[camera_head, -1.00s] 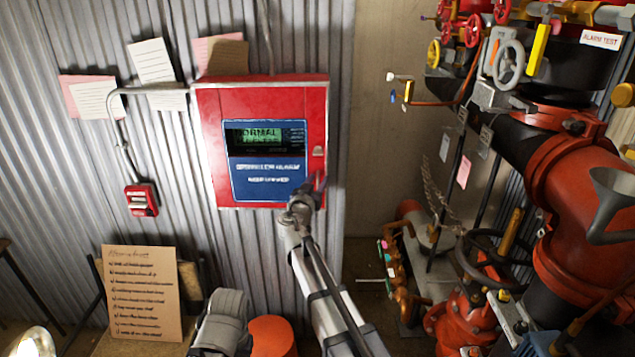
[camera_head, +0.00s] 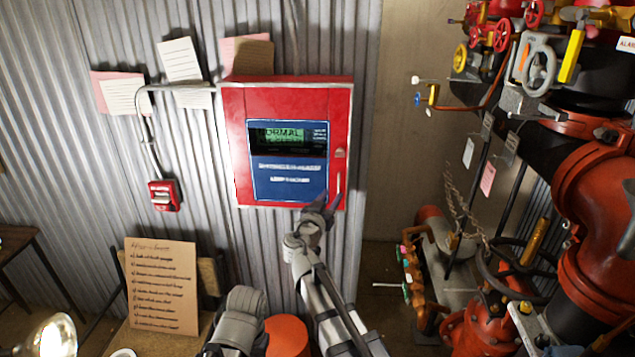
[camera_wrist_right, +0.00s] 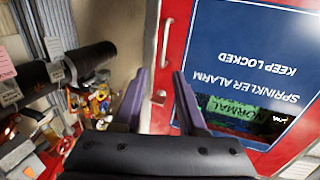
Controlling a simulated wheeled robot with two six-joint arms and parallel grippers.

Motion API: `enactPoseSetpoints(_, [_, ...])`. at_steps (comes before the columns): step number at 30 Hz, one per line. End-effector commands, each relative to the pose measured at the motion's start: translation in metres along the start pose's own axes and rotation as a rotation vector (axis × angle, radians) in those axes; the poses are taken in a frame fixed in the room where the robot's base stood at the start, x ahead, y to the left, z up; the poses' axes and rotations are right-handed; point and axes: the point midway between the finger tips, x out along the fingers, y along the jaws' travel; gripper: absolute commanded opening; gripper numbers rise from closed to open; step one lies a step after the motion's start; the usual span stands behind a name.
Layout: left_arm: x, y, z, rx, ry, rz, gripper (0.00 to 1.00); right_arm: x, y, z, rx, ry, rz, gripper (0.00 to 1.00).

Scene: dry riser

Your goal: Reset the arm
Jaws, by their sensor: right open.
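My right gripper (camera_head: 328,203) is at the lower right corner of the red alarm panel (camera_head: 230,150), in front of its bottom edge. In the right wrist view the gripper (camera_wrist_right: 158,82) has its two purple-grey fingers apart, with nothing held between them. Beyond the fingers is the red panel door (camera_wrist_right: 180,25) with its blue label, a slim upright handle (camera_wrist_right: 164,45) and a small latch (camera_wrist_right: 159,97). The panel is shut and its screen (camera_head: 285,135) reads NORMAL. A gap or contact between fingers and panel cannot be told. My left gripper is not identifiable.
Red valves and pipes (camera_head: 590,200) crowd the right side. A red pull station (camera_head: 164,195) is on the corrugated wall. A brown instruction sheet (camera_head: 162,285) stands lower left beside an orange round object (camera_head: 287,335). A lit lamp (camera_head: 52,337) is at bottom left.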

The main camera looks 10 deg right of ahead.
Motion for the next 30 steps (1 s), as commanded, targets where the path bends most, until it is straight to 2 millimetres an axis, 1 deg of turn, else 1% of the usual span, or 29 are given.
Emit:
enactPoseSetpoints(2, [0.0, 0.0, 0.0, 0.0, 0.0, 0.0, 0.0, -0.009, 0.009, 0.011, -0.022, -0.048, 0.029, 0.4])
enactPoseSetpoints(4, [0.0, 0.0, 0.0, 0.0, 0.0, 0.0, 0.0, -0.024, 0.021, 0.03, -0.063, -0.137, 0.067, 0.4])
enactPoseSetpoints(5, [0.0, 0.0, 0.0, 0.0, 0.0, 0.0, 0.0, -0.032, 0.027, 0.041, -0.088, -0.189, 0.084, 0.4])
enactPoseSetpoints(6, [0.0, 0.0, 0.0, 0.0, 0.0, 0.0, 0.0, -0.045, 0.035, 0.058, -0.127, -0.271, 0.103, 0.4])
enactPoseSetpoints(8, [0.0, 0.0, 0.0, 0.0, 0.0, 0.0, 0.0, -0.069, 0.045, 0.085, -0.196, -0.41, 0.115, 0.4])
enactPoseSetpoints(9, [0.0, 0.0, 0.0, 0.0, 0.0, 0.0, 0.0, -0.087, 0.05, 0.104, -0.247, -0.509, 0.109, 0.4])
enactPoseSetpoints(11, [0.0, 0.0, 0.0, 0.0, 0.0, 0.0, 0.0, -0.117, 0.056, 0.131, -0.327, -0.662, 0.078, 0.4])
enactPoseSetpoints(12, [0.0, 0.0, 0.0, 0.0, 0.0, 0.0, 0.0, -0.14, 0.059, 0.148, -0.383, -0.765, 0.043, 0.4])
enactPoseSetpoints(14, [0.0, 0.0, 0.0, 0.0, 0.0, 0.0, 0.0, -0.175, 0.061, 0.171, -0.465, -0.914, -0.032, 0.4])
enactPoseSetpoints(15, [0.0, 0.0, 0.0, 0.0, 0.0, 0.0, 0.0, -0.198, 0.061, 0.183, -0.518, -1.005, -0.091, 0.4])
enactPoseSetpoints(16, [0.0, 0.0, 0.0, 0.0, 0.0, 0.0, 0.0, -0.215, 0.061, 0.191, -0.554, -1.067, -0.14, 0.4])
enactPoseSetpoints(17, [0.0, 0.0, 0.0, 0.0, 0.0, 0.0, 0.0, -0.232, 0.061, 0.197, -0.588, -1.125, -0.19, 0.4])
enactPoseSetpoints(18, [0.0, 0.0, 0.0, 0.0, 0.0, 0.0, 0.0, -0.252, 0.061, 0.204, -0.631, -1.193, -0.257, 0.4])
enactPoseSetpoints(21, [0.0, 0.0, 0.0, 0.0, 0.0, 0.0, 0.0, -0.295, 0.06, 0.215, -0.712, -1.323, -0.417, 0.4])
enactPoseSetpoints(24, [0.0, 0.0, 0.0, 0.0, 0.0, 0.0, 0.0, -0.323, 0.059, 0.219, -0.763, -1.399, -0.537, 0.4])
enactPoseSetpoints(27, [0.0, 0.0, 0.0, 0.0, 0.0, 0.0, 0.0, -0.338, 0.059, 0.221, -0.789, -1.435, -0.605, 0.4])
enactPoseSetpoints(30, [0.0, 0.0, 0.0, 0.0, 0.0, 0.0, 0.0, -0.342, 0.058, 0.221, -0.797, -1.446, -0.627, 0.4])
